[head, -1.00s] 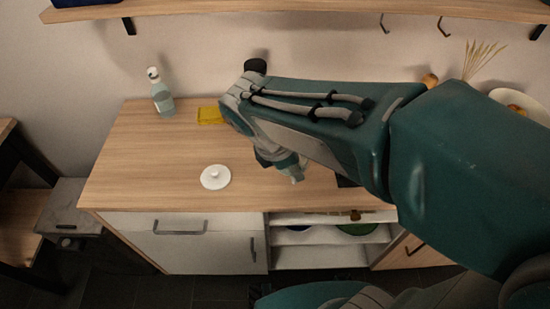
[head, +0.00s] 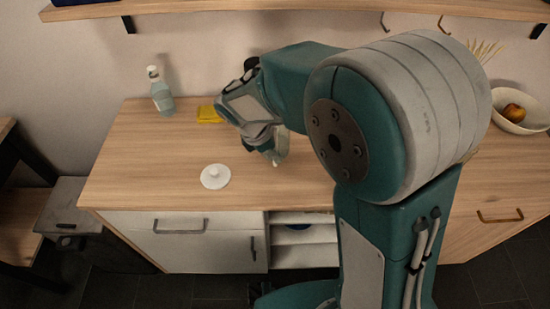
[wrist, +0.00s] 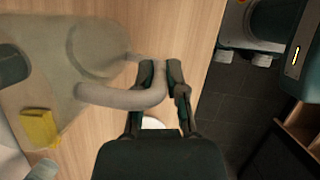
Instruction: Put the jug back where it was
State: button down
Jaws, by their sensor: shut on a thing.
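The jug (wrist: 60,75) is pale and see-through, and fills the left of the wrist view. Its curved handle (wrist: 115,97) runs between the fingers of my gripper (wrist: 161,68), which is shut on it. In the head view, a little of the jug (head: 282,146) shows beside my gripper (head: 268,152) over the wooden worktop; my arm hides part of it. I cannot tell whether its base touches the worktop. A round white lid with a knob (head: 215,177) lies on the worktop, left and in front of my gripper.
A white bowl with fruit (head: 519,120) is at the right. A shelf (head: 280,10) runs above. The worktop's left part is largely clear.

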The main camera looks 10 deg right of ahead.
jog(key=shift+f, duration=1.15)
jog(key=c, duration=0.7)
grip_release()
jog(key=shift+f, duration=0.1)
jog(key=w+v, duration=0.1)
jog(key=v, duration=1.1)
jog(key=shift+s+d+r+m+t+y, duration=0.8)
jog(key=shift+s+d+r+m, duration=0.2)
jog(key=shift+s+d+m, duration=1.95)
jog(key=shift+s+d+r+m+t+y, duration=0.9)
jog(key=shift+s+d+m, duration=1.55)
jog(key=shift+m, duration=1)
jog(key=shift+s+d+r+m+t+y, duration=0.65)
jog(key=shift+s+d+r+m, duration=0.45)
jog(key=shift+s+d+m, duration=1.65)
